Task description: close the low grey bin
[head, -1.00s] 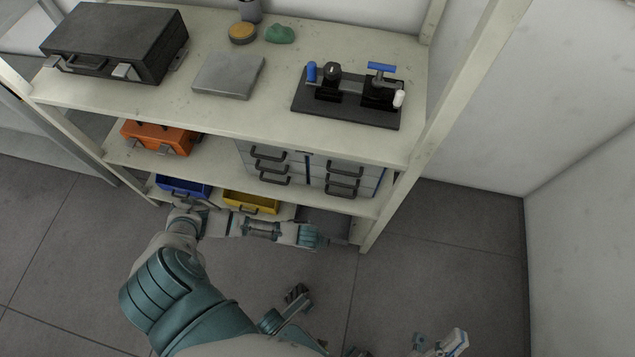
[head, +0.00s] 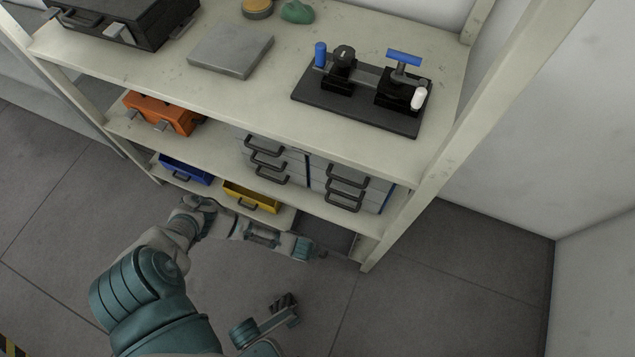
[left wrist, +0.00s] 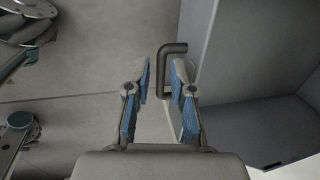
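The low grey bin (head: 328,234) is at the right end of the bottom shelf, pulled out, with its dark inside showing. In the left wrist view its grey wall and floor (left wrist: 262,128) fill the right side. Its dark bar handle (left wrist: 163,72) stands between the two blue-padded fingers of my left gripper (left wrist: 162,75). The fingers are open, with a visible gap beside the bar. In the head view my left gripper (head: 306,249) is at the bin's front, and its fingertips are hard to make out.
A yellow bin (head: 251,196) and a blue bin (head: 186,170) stand to the left on the same shelf. Grey drawers (head: 318,178) with dark handles are above. The shelf's right post (head: 385,240) stands close by. The floor in front is clear except for my own parts.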

